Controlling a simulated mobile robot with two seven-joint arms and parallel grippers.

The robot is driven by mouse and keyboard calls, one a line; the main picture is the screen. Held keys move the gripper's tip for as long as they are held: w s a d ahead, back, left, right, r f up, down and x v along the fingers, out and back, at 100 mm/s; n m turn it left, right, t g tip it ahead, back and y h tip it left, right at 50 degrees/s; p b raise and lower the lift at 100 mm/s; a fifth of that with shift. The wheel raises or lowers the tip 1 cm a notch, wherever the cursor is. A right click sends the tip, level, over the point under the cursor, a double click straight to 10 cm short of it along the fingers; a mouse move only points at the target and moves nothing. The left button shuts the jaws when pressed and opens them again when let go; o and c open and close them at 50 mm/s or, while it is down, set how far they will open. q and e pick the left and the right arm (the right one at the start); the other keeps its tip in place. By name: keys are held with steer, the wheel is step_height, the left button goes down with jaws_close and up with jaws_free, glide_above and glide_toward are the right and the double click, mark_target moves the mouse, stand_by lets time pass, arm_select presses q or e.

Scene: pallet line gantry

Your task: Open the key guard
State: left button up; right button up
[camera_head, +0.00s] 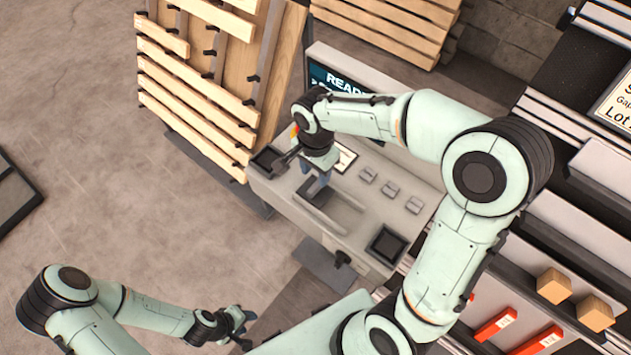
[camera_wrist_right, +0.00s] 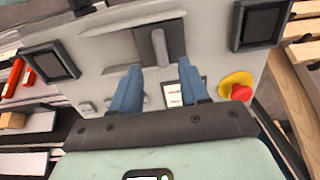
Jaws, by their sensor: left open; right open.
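A grey control console (camera_head: 345,225) stands in the middle of the head view. On its panel is a dark grey plate with a raised lighter bar, which looks like the key guard (camera_wrist_right: 152,40); in the head view it lies partly behind my right gripper (camera_head: 318,178). My right gripper's two blue fingers (camera_wrist_right: 157,82) are apart, pointing at the bar, with nothing between them. I cannot tell whether they touch the panel. The key itself is not distinguishable. My left gripper (camera_head: 238,322) is open and empty, low at the left, away from the console.
A red button on a yellow base (camera_wrist_right: 238,88) sits beside the right gripper. Two square dark-rimmed trays (camera_wrist_right: 50,62) flank the panel. A screen reading "READY" (camera_head: 345,82) stands behind. Slatted wooden pallets (camera_head: 195,85) stand left; a rack with boxes (camera_head: 553,286) is right.

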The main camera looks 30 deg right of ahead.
mark_target(315, 186)
arm_select(q)
steer(key=shift+s+f, duration=0.15)
steer(key=shift+f, duration=0.05)
arm_select(e)
step_height(315, 186, down, 6)
steer(key=shift+f, duration=0.1)
